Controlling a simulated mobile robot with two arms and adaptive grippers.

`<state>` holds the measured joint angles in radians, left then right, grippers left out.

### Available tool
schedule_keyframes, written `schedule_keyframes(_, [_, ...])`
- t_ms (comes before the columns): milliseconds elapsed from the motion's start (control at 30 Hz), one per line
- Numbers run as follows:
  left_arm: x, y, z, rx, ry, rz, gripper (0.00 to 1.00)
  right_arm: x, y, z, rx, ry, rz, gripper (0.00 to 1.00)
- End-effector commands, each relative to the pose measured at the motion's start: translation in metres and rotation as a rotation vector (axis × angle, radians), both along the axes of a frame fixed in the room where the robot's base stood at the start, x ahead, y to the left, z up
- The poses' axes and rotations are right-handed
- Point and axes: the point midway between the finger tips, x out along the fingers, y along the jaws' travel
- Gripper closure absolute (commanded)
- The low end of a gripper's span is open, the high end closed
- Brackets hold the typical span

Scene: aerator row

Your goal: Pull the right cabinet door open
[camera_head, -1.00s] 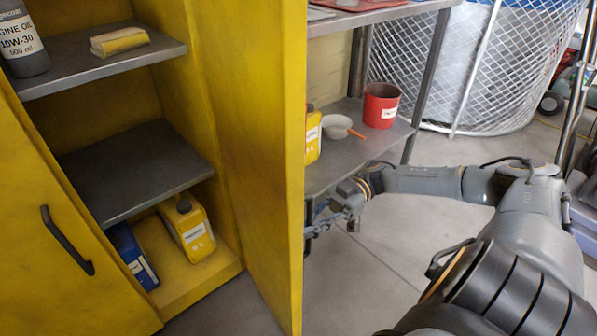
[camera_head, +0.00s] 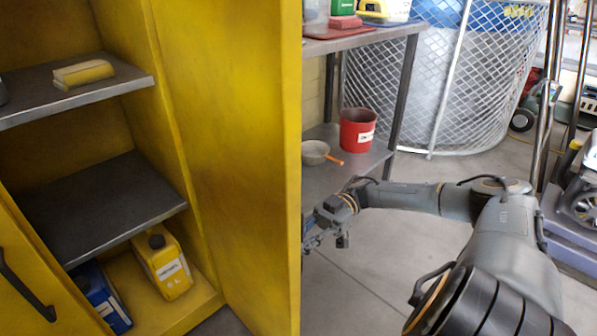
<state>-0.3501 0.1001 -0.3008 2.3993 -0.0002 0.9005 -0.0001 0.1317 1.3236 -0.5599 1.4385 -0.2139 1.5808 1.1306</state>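The right cabinet door (camera_head: 235,150) is yellow and stands swung open, its inner face showing in the head view and its free edge toward me. The yellow cabinet's interior shows to its left. My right gripper (camera_head: 312,232) is just right of the door's free edge, near the door's outer side. Its fingertips are partly hidden behind the door edge, so I cannot tell whether they are open or touch the handle. The door's outer handle is hidden. My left gripper is out of view.
The left door with a black handle (camera_head: 22,285) is at lower left. Cabinet shelves (camera_head: 110,205) hold a yellow block (camera_head: 84,73); yellow (camera_head: 163,265) and blue (camera_head: 102,298) containers stand below. A metal rack (camera_head: 400,100) with a red bucket (camera_head: 357,130) stands behind my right arm. Open floor lies right.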

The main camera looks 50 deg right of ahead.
Motion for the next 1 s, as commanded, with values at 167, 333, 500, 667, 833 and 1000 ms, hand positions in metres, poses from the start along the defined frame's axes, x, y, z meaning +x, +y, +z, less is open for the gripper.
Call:
schedule_keyframes(167, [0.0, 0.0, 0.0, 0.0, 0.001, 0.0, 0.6, 0.0, 0.0, 0.0, -0.001, 0.001, 0.001, 0.65])
schedule_keyframes(333, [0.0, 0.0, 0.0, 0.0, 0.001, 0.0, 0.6, 0.0, 0.0, 0.0, 0.0, 0.0, 0.0, 0.65])
schedule_keyframes(500, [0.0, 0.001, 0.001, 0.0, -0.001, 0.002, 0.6, 0.0, -0.004, 0.0, -0.001, 0.0, -0.001, 0.65])
schedule_keyframes(667, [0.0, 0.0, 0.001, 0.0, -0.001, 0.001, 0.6, 0.001, -0.025, -0.001, -0.002, 0.0, -0.004, 0.65])
schedule_keyframes(833, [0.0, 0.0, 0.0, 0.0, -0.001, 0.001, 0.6, 0.002, -0.06, 0.0, 0.0, -0.003, -0.006, 0.65])
schedule_keyframes(1000, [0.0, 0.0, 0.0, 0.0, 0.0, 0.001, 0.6, 0.003, -0.091, 0.0, 0.0, -0.004, -0.005, 0.65])
